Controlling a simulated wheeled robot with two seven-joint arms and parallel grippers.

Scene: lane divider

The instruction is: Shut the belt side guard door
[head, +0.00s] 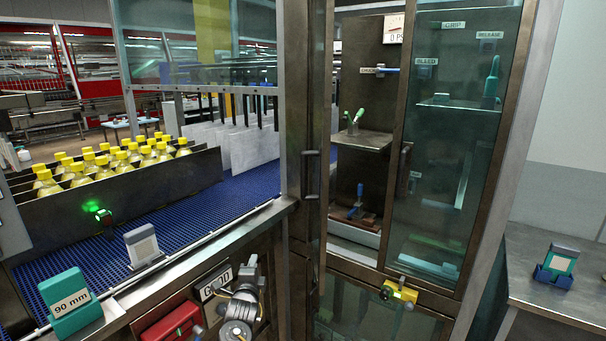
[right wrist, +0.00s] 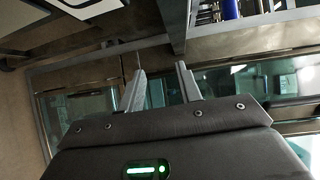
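The belt side guard door (head: 311,175) appears to be the narrow metal-framed leaf with a dark upright handle, seen nearly edge-on between the belt and the cabinet. It looks swung open, with a gap to its right. My right gripper (head: 250,268) is low in the middle of the head view, left of and below that handle, apart from it. In the right wrist view its two fingers (right wrist: 160,72) stand apart with nothing between them. Which part of the door the right wrist view shows is unclear. My left gripper is out of view.
A glazed panel (head: 450,150) covers the cabinet's right part, with a yellow block (head: 400,291) at its lower edge. The blue belt (head: 190,222) runs left, with yellow-capped bottles (head: 110,160) behind it. A bench (head: 550,300) stands at the right.

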